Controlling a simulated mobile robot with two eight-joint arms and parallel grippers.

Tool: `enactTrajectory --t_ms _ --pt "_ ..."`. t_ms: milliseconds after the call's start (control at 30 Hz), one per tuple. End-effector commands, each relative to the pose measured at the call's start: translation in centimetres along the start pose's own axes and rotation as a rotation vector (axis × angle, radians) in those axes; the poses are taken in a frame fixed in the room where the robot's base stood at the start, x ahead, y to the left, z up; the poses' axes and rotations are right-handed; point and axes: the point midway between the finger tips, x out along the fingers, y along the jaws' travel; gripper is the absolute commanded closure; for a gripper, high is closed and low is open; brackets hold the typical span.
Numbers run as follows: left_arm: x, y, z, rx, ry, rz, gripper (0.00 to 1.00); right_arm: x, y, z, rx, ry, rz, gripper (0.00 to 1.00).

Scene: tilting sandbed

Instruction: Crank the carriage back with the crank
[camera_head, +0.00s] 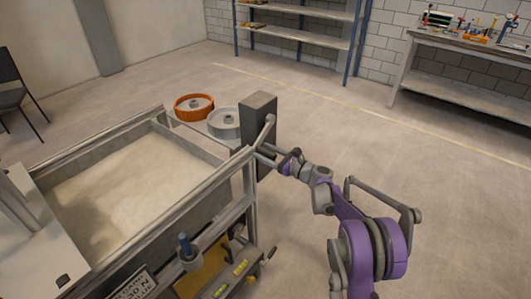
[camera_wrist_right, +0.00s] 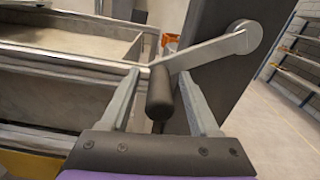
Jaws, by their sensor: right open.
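The crank shows in the right wrist view as a flat grey arm (camera_wrist_right: 212,50) running from a round hub at the upper right down to a dark cylindrical handle (camera_wrist_right: 159,95). My right gripper (camera_wrist_right: 160,85) is open, with one finger on each side of the handle. In the head view, my right gripper (camera_head: 266,152) is small beside the crank (camera_head: 268,130), which is mounted on a dark grey upright box (camera_head: 258,120) at the sandbed's far right corner. I cannot make out the carriage for certain. My left gripper is not in view.
The sandbed frame (camera_head: 205,195) with pale sand fills the left. A blue-topped knob (camera_head: 186,247) and a lower shelf are at the near side. Open floor lies to the right.

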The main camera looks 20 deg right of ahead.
Motion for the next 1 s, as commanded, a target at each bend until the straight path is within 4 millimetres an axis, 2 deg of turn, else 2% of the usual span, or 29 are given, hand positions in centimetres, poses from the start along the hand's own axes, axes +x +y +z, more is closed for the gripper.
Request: enactTrajectory --t_ms 67,300,400,1000 --pt "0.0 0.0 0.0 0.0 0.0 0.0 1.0 -0.01 0.01 0.0 0.0 0.0 0.0 0.42" --pt "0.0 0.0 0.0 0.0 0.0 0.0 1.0 -0.03 0.02 0.0 0.0 0.0 0.0 0.85" --pt "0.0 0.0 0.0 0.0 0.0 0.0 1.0 -0.03 0.02 0.0 0.0 0.0 0.0 1.0" --pt "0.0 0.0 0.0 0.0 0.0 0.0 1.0 -0.04 0.01 -0.01 0.0 0.0 0.0 1.0"
